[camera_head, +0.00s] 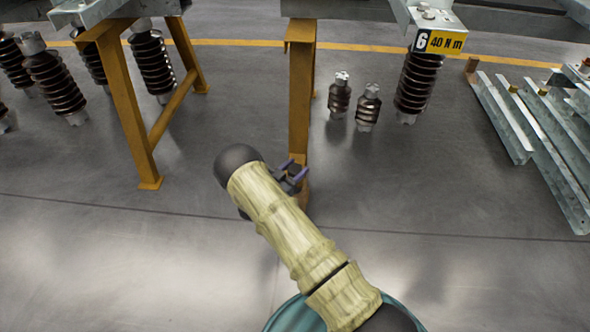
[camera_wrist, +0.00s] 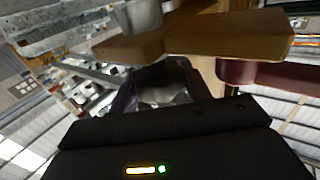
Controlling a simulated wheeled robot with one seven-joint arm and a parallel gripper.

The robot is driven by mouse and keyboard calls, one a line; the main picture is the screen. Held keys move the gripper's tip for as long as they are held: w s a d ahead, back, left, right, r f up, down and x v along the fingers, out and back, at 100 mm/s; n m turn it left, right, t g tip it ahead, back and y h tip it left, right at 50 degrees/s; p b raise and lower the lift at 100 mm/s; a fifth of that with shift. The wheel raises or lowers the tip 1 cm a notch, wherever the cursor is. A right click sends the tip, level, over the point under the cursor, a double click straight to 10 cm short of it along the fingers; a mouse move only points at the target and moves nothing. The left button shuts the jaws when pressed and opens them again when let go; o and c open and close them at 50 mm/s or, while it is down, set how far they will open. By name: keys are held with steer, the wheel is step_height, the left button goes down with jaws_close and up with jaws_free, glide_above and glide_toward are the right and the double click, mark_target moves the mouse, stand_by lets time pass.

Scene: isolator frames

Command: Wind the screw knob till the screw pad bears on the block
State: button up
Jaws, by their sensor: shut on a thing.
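My gripper (camera_head: 293,173) is at the lower end of the middle yellow trestle leg (camera_head: 301,90), and my forearm hides part of it. In the wrist view its dark fingers (camera_wrist: 163,90) are shut on a grey, rounded piece that looks like the screw knob (camera_wrist: 165,84). A yellow-brown bar (camera_wrist: 230,38) lies just beyond the fingers, with a grey cylinder (camera_wrist: 143,16) against it. A dull red round part (camera_wrist: 236,71) sits under the bar's right part. I cannot make out the screw pad or the block, nor whether they touch.
Ribbed brown insulators stand at left (camera_head: 155,65) and right (camera_head: 415,85), with two small ones (camera_head: 367,108) on the floor. Another yellow trestle (camera_head: 125,100) stands at left. Steel angle bars (camera_head: 540,140) lie at right. The near floor is clear.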

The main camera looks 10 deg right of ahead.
steer(key=o, duration=1)
steer(key=shift+c, duration=0.2)
steer(key=shift+s+a, duration=0.1)
steer(key=p+v, duration=0.7)
steer(key=v, duration=1)
steer(key=shift+a, duration=0.1)
